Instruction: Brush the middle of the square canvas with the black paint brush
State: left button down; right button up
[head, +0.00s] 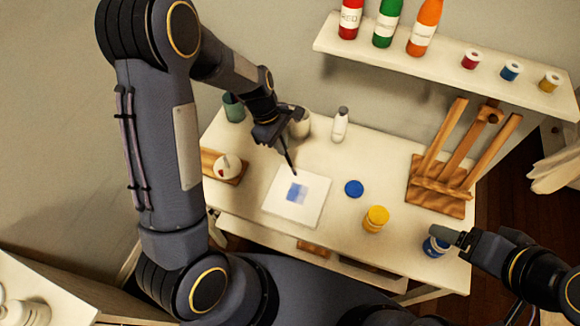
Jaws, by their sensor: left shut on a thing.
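The square canvas (311,207) lies flat on the white table, with a blue painted patch (296,192) near its middle. My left gripper (284,139) is shut on the black paint brush (290,161), which points down. The brush tip shows over the canvas's far part, beyond the blue patch; I cannot tell whether it touches. My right gripper (443,236) is at the table's right front, at a blue paint jar (432,248). It partly hides the jar, and its fingers are not clear enough to tell open from shut.
A blue lid (354,188) and a yellow jar (376,219) stand right of the canvas. A wooden easel (437,197) stands further right. A white bottle (340,125), a pale pot (300,124) and a green cup (234,108) stand behind.

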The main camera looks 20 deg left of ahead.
dwell(0.4)
pick_arm(q)
jog(key=s+d+f+b, duration=0.3)
jog(key=s+f+b, duration=0.2)
jog(key=b, duration=0.1)
jog(key=shift+s+f, duration=0.2)
jog(key=shift+f, duration=0.2)
jog(key=shift+f+b, duration=0.5)
jog(key=shift+f, duration=0.15)
dwell(1.0)
